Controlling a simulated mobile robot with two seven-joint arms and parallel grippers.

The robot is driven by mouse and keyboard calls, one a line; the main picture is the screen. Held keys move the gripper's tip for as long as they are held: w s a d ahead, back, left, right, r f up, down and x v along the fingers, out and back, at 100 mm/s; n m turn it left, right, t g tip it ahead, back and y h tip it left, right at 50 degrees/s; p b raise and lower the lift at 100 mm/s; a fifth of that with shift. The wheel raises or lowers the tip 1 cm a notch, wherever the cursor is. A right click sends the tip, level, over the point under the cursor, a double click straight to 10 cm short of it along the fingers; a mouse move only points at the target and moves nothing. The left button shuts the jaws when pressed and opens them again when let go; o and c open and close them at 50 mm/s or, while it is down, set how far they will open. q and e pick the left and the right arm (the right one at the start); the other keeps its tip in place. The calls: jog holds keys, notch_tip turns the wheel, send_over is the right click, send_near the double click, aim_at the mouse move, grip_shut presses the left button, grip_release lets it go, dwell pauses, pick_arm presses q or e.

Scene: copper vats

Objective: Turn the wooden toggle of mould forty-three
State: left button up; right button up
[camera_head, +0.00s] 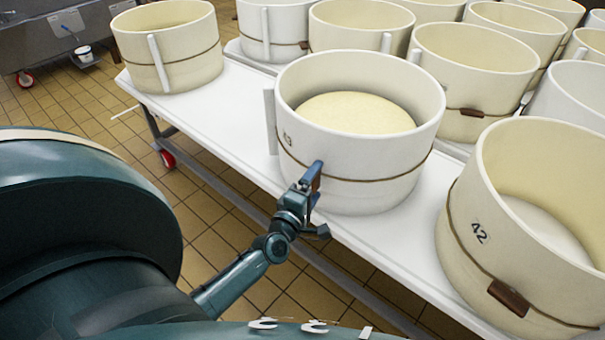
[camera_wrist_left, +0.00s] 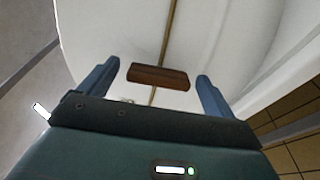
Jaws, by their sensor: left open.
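Mould forty-three (camera_head: 345,185) is the white round mould in the middle of the head view, with a cord around it and a pale cheese mass inside. Its wooden toggle (camera_wrist_left: 159,76) shows in the left wrist view as a brown bar lying across the cord. My left gripper (camera_head: 316,190) is open at the near side of this mould. In the wrist view its two blue fingers stand at either end of the toggle, apart from it. My right gripper is not in view.
Mould forty-two (camera_head: 470,215) stands close by at the right, with its own brown toggle (camera_head: 508,298). Tiled floor (camera_head: 215,235) lies open in front of the table.

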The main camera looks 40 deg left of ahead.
pick_arm(q)
jog(key=s+d, duration=0.1)
jog(key=s, duration=1.1)
jog(key=shift+s+d, duration=0.15)
jog(key=shift+d, duration=0.15)
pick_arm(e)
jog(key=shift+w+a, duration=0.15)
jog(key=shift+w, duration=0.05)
pick_arm(q)
jog(key=s+d+r+m+g+h+p, duration=0.3)
jog(key=d+r+m+p, duration=0.2)
jog(key=m, duration=0.6)
jog(key=s+d+r+m+g+h+p, duration=0.3)
jog(key=d+r+m+g+p, duration=0.1)
jog(key=d+m+p, duration=0.5)
jog(key=shift+s+r+m+p, duration=0.2)
jog(key=shift+r+m+p, duration=0.25)
jog(key=shift+m+p, duration=0.8)
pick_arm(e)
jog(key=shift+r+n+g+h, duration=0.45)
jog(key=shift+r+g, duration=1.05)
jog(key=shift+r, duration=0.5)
